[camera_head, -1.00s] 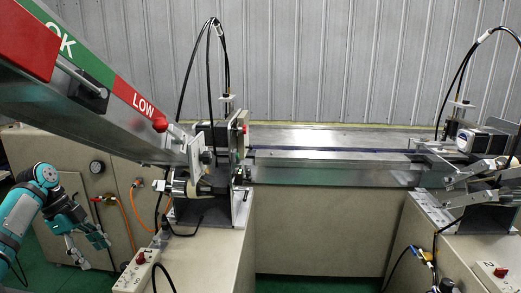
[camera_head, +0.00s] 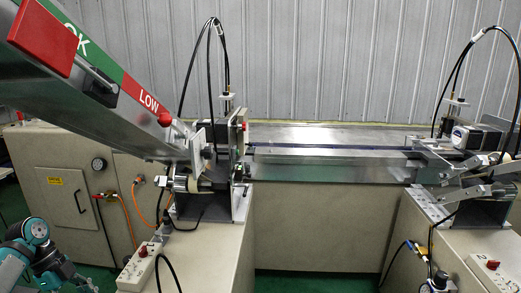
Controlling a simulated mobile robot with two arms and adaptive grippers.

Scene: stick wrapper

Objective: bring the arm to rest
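My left arm shows in teal and dark grey at the lower left corner of the head view. Its gripper (camera_head: 82,284) is at the bottom edge, low in front of the beige cabinet (camera_head: 62,205), and is partly cut off by the frame. Its fingers are too dark and cropped to tell whether they are open or shut. I see nothing held in it. My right gripper and arm are not in view.
A control box (camera_head: 139,266) sits on the left machine cabinet. A second station (camera_head: 470,185) stands at right. Green floor shows between the machines.

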